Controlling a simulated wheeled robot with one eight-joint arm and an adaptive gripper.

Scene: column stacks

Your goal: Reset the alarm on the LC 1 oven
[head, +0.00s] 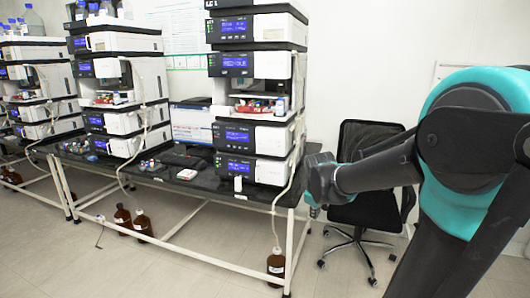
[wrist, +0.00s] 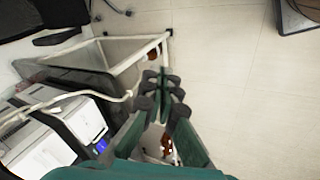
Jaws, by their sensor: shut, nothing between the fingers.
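The LC 1 stack (head: 253,100) stands at the right end of the bench in the head view, with "LC 1" lettered on its top unit. Its several units have dark fronts with lit blue displays. One unit is the lowest module (head: 250,168), with a blue display on its left. I cannot tell which unit is the oven, and the display text is too small to read. My gripper (wrist: 162,82) is shut and empty in the wrist view, above the floor and bench end. In the head view my arm reaches to the right of the stack, apart from it.
A black office chair (head: 365,205) stands right of the bench, behind my arm. A brown bottle (head: 276,265) stands on the floor near the bench's front leg.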

